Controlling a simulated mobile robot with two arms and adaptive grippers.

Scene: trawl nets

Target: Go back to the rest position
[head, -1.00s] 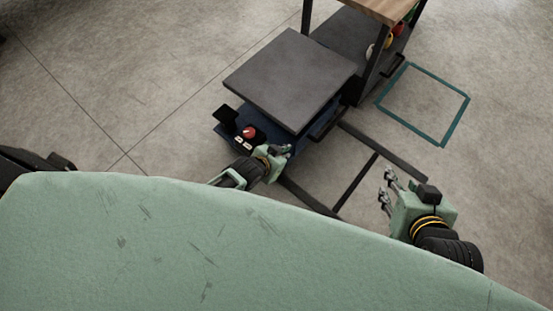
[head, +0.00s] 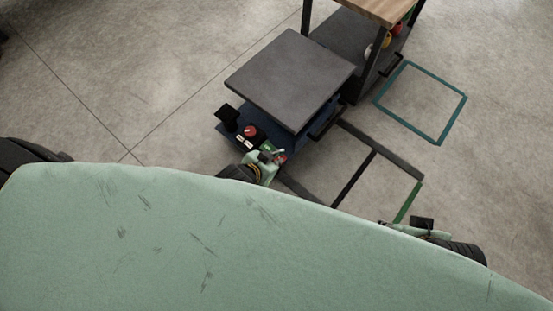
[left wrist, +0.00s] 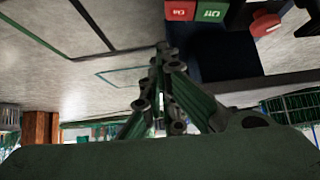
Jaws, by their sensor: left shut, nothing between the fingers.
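My left gripper (head: 277,153) is in the middle of the head view, just past the edge of my green body and close to the front of the lift table's control panel. In the left wrist view its fingers (left wrist: 163,50) are together with nothing between them. My right gripper (head: 390,225) is low on the right in the head view. My body hides most of it, so its jaws cannot be made out.
The grey-topped lift table (head: 290,78) stands ahead, with a red knob (head: 250,131) on its panel. The left wrist view shows a red button (left wrist: 180,11) and a green button (left wrist: 211,12). A wood-topped bench (head: 385,8) is behind. Open floor with a teal outline (head: 437,140) lies right.

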